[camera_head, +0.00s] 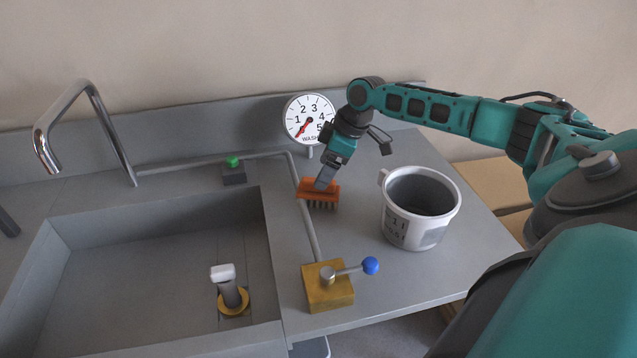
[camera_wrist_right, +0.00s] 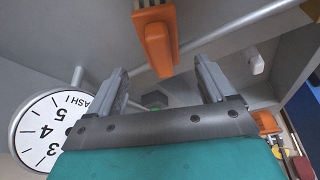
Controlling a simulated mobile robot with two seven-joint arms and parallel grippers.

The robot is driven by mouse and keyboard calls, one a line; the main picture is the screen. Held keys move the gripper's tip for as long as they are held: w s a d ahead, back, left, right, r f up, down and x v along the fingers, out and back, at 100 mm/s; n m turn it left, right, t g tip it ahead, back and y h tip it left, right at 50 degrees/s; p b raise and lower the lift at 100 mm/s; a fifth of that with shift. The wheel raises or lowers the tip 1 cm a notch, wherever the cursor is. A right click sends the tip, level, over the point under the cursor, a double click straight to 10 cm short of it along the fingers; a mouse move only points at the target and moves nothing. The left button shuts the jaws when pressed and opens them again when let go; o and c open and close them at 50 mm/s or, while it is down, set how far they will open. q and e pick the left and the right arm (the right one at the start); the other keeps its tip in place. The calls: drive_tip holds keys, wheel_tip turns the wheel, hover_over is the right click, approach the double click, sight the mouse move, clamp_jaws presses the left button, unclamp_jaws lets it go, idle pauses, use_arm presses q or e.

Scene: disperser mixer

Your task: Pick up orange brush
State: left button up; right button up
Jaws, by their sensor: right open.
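The orange brush (camera_head: 318,194) lies bristles down on the grey counter, between the sink and the mug. My right gripper (camera_head: 325,182) is open just over it and overlaps its top edge in the head view. In the right wrist view, the orange brush (camera_wrist_right: 159,42) shows at the top centre, with its near end between the directions of the two spread fingers of my right gripper (camera_wrist_right: 162,68). I cannot tell whether the fingers touch it. Part of the brush is cut off by that view's top edge. My left gripper is not in view.
A white mug (camera_head: 420,232) stands right of the brush. A wash dial (camera_head: 309,119) rises behind it. A yellow valve block with a blue-knobbed lever (camera_head: 328,289) is in front. The sink (camera_head: 140,290) and a green button (camera_head: 233,162) are left, with a pipe close to the brush.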

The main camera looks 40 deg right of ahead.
drive_tip(key=x, duration=0.6)
drive_tip(key=shift+a+f, duration=0.15)
drive_tip(key=shift+f, duration=0.1)
drive_tip(key=c, duration=1.2)
drive_tip(key=shift+r, duration=0.1)
wheel_tip(320, 180, up, 20)
drive_tip(key=shift+f+p, duration=0.1)
drive_tip(key=shift+p, duration=0.65)
